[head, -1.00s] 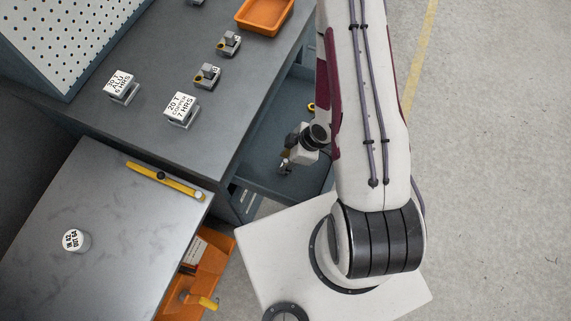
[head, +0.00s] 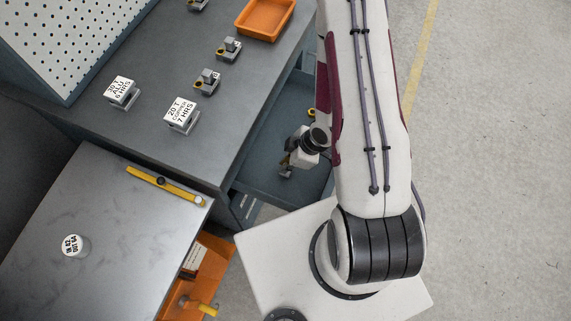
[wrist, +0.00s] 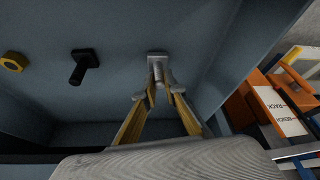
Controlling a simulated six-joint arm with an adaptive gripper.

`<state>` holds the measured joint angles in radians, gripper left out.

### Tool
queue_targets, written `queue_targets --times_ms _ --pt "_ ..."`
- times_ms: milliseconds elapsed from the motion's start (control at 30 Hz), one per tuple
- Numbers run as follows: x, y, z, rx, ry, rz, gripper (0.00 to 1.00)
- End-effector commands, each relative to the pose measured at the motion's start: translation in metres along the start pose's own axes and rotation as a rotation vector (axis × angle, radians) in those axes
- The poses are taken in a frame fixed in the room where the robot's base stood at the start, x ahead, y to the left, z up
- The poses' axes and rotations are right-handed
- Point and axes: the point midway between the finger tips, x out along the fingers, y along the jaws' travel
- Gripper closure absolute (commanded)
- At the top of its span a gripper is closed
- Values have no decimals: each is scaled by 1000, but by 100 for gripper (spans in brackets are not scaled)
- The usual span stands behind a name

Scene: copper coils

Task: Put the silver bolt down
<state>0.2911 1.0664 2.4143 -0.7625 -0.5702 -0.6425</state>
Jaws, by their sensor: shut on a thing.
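My gripper (wrist: 158,98) is shut on the silver bolt (wrist: 157,58) in the wrist view. Its two yellow fingers close on the shank, and the square head points away from me toward the blue-grey surface of the lower tray (wrist: 115,90). The head is at or close to that surface; I cannot tell whether it touches. A black bolt (wrist: 83,63) stands on its head to the left. In the head view my gripper (head: 286,168) is low over the lower tray (head: 262,160), beside the workbench; the silver bolt is too small to make out there.
A yellow nut (wrist: 14,62) lies left of the black bolt. The tray's side wall (wrist: 235,65) rises at the right, with an orange bin (wrist: 270,100) beyond it. The workbench (head: 150,150) holds several metal blocks and an orange tray (head: 264,36).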

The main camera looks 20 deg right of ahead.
Motion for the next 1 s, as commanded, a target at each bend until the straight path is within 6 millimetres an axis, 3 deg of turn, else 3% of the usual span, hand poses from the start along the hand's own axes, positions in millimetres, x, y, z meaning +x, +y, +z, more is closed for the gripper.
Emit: queue_targets --times_ms 1000 --pt "-94 1 -39 -1 1 3 100"
